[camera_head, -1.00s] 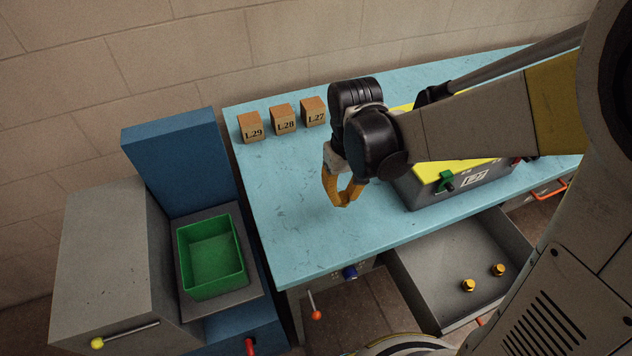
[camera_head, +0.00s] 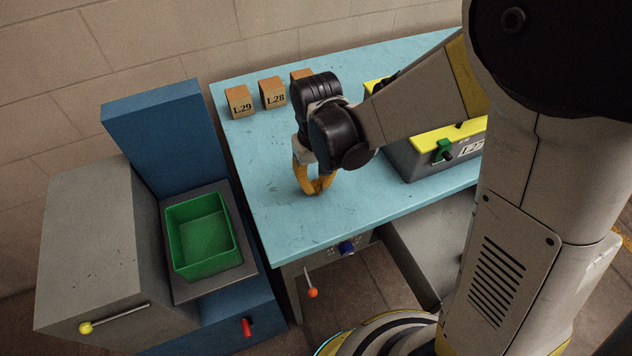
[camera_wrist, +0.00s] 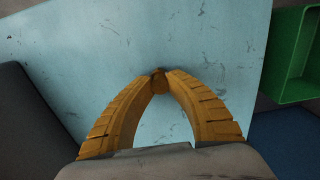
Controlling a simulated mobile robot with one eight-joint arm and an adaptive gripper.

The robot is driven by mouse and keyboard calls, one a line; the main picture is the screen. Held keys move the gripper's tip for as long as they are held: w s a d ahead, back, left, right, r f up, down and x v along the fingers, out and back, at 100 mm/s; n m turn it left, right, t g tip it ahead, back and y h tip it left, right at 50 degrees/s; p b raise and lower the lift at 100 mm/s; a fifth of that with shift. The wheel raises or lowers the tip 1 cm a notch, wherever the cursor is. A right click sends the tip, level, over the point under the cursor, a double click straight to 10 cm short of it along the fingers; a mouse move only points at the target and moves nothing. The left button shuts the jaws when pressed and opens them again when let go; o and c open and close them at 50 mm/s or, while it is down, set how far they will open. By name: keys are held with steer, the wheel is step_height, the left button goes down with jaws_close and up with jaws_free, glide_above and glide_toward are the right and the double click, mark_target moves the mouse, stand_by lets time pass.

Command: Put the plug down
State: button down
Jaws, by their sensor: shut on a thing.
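My gripper (camera_head: 314,190) is over the blue table top (camera_head: 270,215), left of the grey box with the yellow top. In the wrist view my gripper (camera_wrist: 159,76) has its two orange fingers drawn together at the tips. They are shut on a small brownish-gold plug (camera_wrist: 160,84), mostly covered by the fingertips. The plug cannot be made out in the head view. The table surface beneath is bare, and the height of the plug above it is hard to tell.
A green bin (camera_head: 170,240) stands left of the table on a blue and grey stand. Wooden blocks L29 (camera_head: 239,102) and L28 (camera_head: 272,93) and a partly hidden third sit at the back. The grey box (camera_head: 408,162) is to the right. An open drawer (camera_head: 425,235) juts out in front.

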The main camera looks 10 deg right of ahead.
mark_target(317, 183)
steer(key=c, duration=1.4)
jaws_free()
step_height(317, 183, up, 12)
steer(key=p, duration=0.5)
steer(key=s+d+r+m+t, duration=0.1)
steer(key=s+d+r+t, duration=0.1)
steer(key=s+d+r, duration=0.1)
steer(key=s+d+r+m+t, duration=0.1)
steer(key=s+d+r+t, duration=0.1)
steer(key=d, duration=0.3)
steer(key=s+d+r+m+t, duration=0.1)
steer(key=s+d+r+t, duration=0.2)
steer(key=s+d, duration=0.1)
steer(key=shift+d+r, duration=0.3)
steer(key=shift+d, duration=0.15)
